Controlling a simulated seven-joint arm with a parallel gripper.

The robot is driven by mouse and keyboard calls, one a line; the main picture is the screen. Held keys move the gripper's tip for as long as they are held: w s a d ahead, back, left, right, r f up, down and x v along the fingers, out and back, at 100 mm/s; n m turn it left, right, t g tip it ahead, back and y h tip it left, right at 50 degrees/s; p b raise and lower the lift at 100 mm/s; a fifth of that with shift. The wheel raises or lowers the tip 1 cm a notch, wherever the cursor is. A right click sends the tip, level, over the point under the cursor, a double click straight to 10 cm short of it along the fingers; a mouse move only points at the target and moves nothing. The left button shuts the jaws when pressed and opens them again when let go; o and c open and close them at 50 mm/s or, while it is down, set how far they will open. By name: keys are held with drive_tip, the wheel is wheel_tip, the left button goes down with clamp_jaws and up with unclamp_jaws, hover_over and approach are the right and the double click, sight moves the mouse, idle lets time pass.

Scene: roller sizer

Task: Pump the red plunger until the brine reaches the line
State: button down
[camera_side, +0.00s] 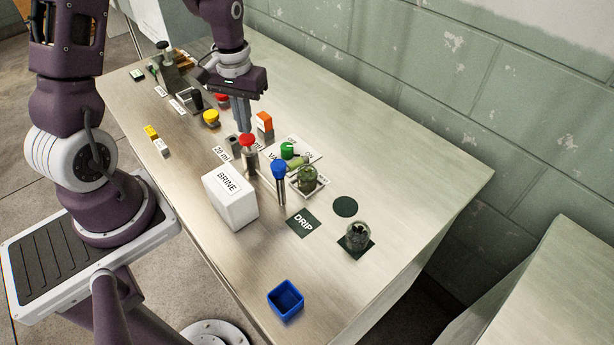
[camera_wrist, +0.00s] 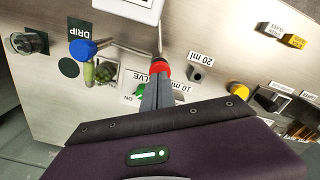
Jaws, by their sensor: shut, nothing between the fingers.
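The red plunger (camera_side: 248,139) is a red cap on a metal cylinder, and it also shows in the wrist view (camera_wrist: 160,67). My gripper (camera_side: 243,127) is shut and empty, its fingers pointing down close to the red cap. In the wrist view the fingertips (camera_wrist: 159,78) overlap the cap's edge; I cannot tell whether they touch. The white BRINE box (camera_side: 228,203) stands beside the plunger. A glass jar (camera_side: 307,179) with green contents stands on a white-edged plate to the right. I cannot make out a fill line or the brine level.
A blue-topped post (camera_side: 279,169), a green knob (camera_side: 287,150) and an orange-topped block (camera_side: 264,122) stand close around the plunger.

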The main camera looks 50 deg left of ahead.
drive_tip(key=shift+r, duration=0.1)
wheel_tip(320, 180, up, 5)
drive_tip(key=shift+f, duration=0.1)
idle(0.3)
idle(0.6)
drive_tip(key=s+d+r+m+t, duration=0.3)
drive_tip(key=s+d+r, duration=0.2)
drive_tip(key=d+r, duration=0.45)
drive_tip(key=s+d+r+m+t, duration=0.2)
drive_tip(key=s+r, duration=0.3)
drive_tip(key=s, duration=0.5)
drive_tip(key=shift+d+r+m+t, duration=0.3)
drive_tip(key=shift+d+m, duration=0.2)
drive_tip(key=shift+d, duration=0.35)
drive_tip(key=shift+w, duration=0.1)
